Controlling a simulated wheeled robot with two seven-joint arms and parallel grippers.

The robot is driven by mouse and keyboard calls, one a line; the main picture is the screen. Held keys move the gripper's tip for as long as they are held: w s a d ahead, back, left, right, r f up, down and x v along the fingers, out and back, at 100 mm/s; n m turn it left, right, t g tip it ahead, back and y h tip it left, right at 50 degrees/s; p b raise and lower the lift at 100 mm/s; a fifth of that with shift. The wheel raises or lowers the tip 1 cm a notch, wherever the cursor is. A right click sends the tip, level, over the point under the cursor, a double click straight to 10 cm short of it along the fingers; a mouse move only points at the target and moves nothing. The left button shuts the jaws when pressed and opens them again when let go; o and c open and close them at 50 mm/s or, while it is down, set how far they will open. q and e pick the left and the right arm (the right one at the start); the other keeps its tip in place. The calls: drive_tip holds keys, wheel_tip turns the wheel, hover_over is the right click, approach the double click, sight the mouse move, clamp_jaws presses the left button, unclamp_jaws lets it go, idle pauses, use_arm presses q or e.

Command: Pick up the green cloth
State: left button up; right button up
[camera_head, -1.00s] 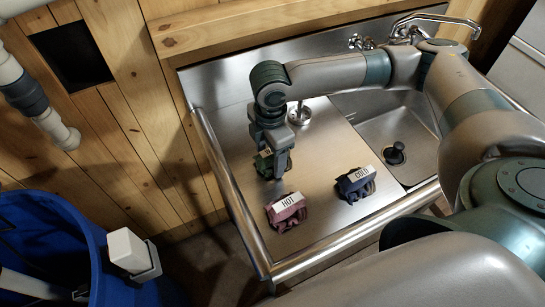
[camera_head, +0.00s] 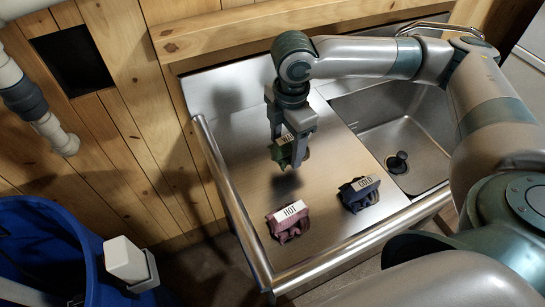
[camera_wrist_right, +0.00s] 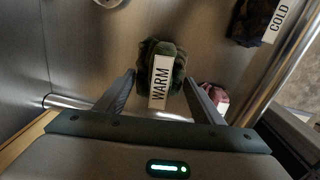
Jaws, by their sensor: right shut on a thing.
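The green cloth (camera_head: 283,154) is crumpled and carries a white label that reads WARM in the right wrist view (camera_wrist_right: 179,68). My right gripper (camera_head: 291,150) points down and is shut on the cloth. The cloth appears raised a little above the steel counter, between the two fingers (camera_wrist_right: 165,85). Part of it is hidden by the fingers and the label. My left gripper is not in view.
A pink cloth labelled HOT (camera_head: 290,228) and a dark blue cloth labelled COLD (camera_head: 358,199) lie on the steel counter (camera_head: 235,150). A sink basin (camera_head: 420,135) is to the right. A blue bin (camera_head: 45,220) stands at lower left.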

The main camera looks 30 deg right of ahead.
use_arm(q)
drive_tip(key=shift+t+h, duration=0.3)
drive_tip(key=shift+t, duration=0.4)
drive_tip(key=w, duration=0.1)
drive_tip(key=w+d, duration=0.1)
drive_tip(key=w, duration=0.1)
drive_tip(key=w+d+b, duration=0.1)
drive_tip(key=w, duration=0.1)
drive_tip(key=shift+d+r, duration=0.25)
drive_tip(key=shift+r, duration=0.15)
use_arm(e)
drive_tip(key=s+d+r, duration=0.1)
drive_tip(key=d+r, duration=0.3)
drive_tip(key=d, duration=0.3)
drive_tip(key=shift+s+d+r, duration=0.4)
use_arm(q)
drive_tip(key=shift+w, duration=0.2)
use_arm(e)
drive_tip(key=shift+a+f, duration=0.1)
